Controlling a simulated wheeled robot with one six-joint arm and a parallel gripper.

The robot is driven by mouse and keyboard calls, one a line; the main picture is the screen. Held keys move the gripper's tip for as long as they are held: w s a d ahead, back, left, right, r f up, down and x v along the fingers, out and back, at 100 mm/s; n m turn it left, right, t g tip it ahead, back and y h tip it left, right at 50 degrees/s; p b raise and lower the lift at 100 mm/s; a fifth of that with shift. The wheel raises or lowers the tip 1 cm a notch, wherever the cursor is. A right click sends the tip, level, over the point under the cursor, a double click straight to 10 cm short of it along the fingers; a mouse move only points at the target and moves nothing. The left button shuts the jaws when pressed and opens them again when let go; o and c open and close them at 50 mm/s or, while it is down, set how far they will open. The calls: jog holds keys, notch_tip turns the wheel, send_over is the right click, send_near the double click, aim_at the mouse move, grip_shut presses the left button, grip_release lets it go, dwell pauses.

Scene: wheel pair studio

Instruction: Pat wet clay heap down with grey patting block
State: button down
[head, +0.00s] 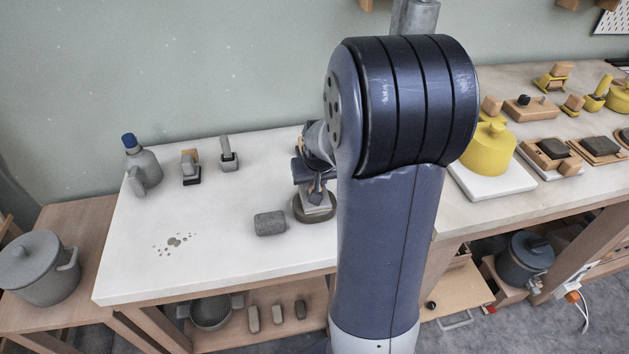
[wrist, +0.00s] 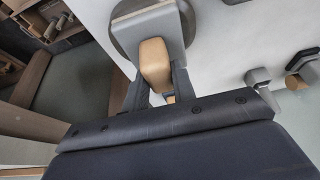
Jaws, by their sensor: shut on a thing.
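The grey patting block (wrist: 178,30) has a flat grey plate and a tan wooden handle (wrist: 155,65). My gripper (wrist: 155,88) is shut on that handle in the wrist view. In the head view my gripper (head: 315,182) is partly hidden by my arm, with the block's pale plate (head: 316,199) below it. The wet clay heap (head: 302,213) shows as a dark, low, rounded form under the plate on the white table. Its rim also shows in the wrist view (wrist: 118,35). The plate covers much of it. I cannot tell whether they touch.
A grey rounded block (head: 270,223) lies just left of the heap on the white table (head: 215,275).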

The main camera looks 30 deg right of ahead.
jog(key=shift+r, duration=0.15)
jog(key=shift+r+p, duration=1.15)
jog(key=shift+r, duration=0.3)
jog(key=shift+f, duration=0.25)
jog(key=shift+f+b, duration=1.45)
jog(key=shift+f, duration=0.1)
jog(key=shift+r, duration=0.1)
jog(key=shift+r+p, duration=1.15)
jog(key=shift+r, duration=0.25)
jog(key=shift+f, duration=0.2)
jog(key=shift+f+b, duration=1.4)
jog(key=shift+f, duration=0.1)
